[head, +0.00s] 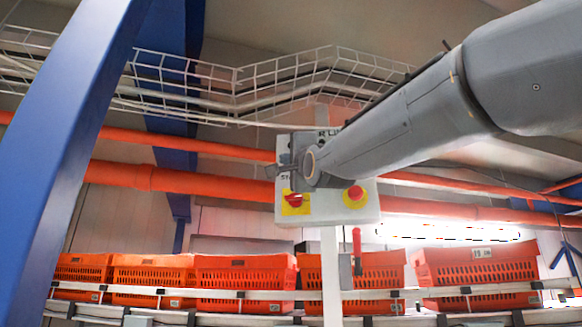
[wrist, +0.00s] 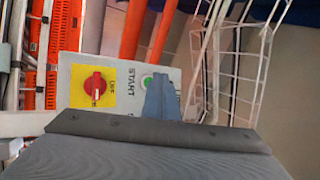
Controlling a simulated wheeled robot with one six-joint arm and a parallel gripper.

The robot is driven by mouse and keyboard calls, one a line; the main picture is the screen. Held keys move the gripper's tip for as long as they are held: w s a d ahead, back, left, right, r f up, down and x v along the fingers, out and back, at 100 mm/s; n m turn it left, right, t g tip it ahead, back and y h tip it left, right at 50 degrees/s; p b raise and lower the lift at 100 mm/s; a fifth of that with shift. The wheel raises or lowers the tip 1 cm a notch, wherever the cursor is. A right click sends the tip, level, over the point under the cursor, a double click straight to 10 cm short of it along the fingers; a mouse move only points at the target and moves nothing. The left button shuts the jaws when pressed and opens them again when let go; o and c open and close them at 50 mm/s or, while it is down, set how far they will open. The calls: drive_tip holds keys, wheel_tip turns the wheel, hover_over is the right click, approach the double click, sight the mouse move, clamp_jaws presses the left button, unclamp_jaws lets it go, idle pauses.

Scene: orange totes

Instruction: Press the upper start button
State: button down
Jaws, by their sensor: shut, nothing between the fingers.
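A light grey control box (head: 328,213) hangs on a white post in the head view. It has a red rotary switch on a yellow plate (head: 295,201) at lower left and a red knob on yellow (head: 355,195) at lower right. In the wrist view the box appears turned sideways, with the red switch (wrist: 96,87), the word START and a green button (wrist: 147,81). My gripper (wrist: 160,82) is shut and empty, its tip at the green button, partly covering it. In the head view my gripper (head: 287,166) is at the box's upper left. I cannot tell whether it touches the button.
Orange totes (head: 246,285) stand in a row on a rail behind and below the box. A white wire cable tray (head: 290,82) and orange pipes (head: 180,182) run behind the box. A blue beam (head: 75,150) slants across the left.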

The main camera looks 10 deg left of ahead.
drive_tip(key=shift+y, duration=0.6)
drive_tip(key=r, duration=0.1)
drive_tip(key=s+r, duration=0.2)
drive_tip(key=shift+a+r, duration=0.3)
drive_tip(key=shift+r, duration=0.1)
drive_tip(key=shift+w, duration=0.1)
drive_tip(key=w+p, duration=0.5)
drive_tip(key=w, duration=0.3)
drive_tip(key=shift+w, duration=0.4)
drive_tip(key=shift+w+a+p, duration=0.1)
drive_tip(key=shift+w+p, duration=0.05)
drive_tip(key=shift+p, duration=0.2)
idle(0.7)
drive_tip(key=shift+w, duration=0.25)
